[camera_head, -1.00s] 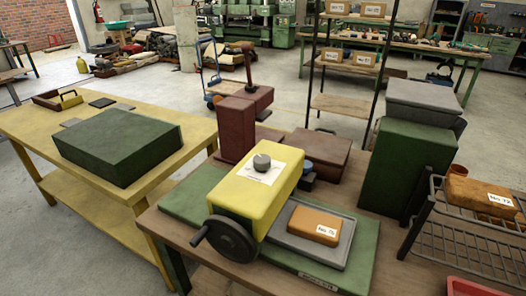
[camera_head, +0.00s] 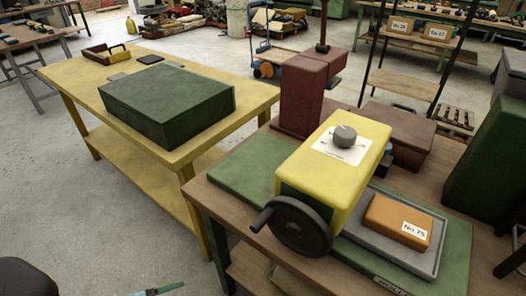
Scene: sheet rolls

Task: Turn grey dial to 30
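The grey dial (camera_head: 344,136) is a round knob on top of the yellow machine housing (camera_head: 345,178). It stands on a white scale plate (camera_head: 341,152) with small dark markings. The numbers are too small to read, so I cannot tell the dial's setting. A dark handwheel with a crank handle (camera_head: 299,227) is on the housing's front end. Neither gripper can be made out in the head view, and nothing touches the dial.
An orange block labelled No 75 (camera_head: 394,221) lies on a grey tray (camera_head: 362,233) right of the housing. A dark red column (camera_head: 299,95) stands behind it. A yellow table (camera_head: 255,98) with a green box (camera_head: 168,105) is at left. Space above the dial looks clear.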

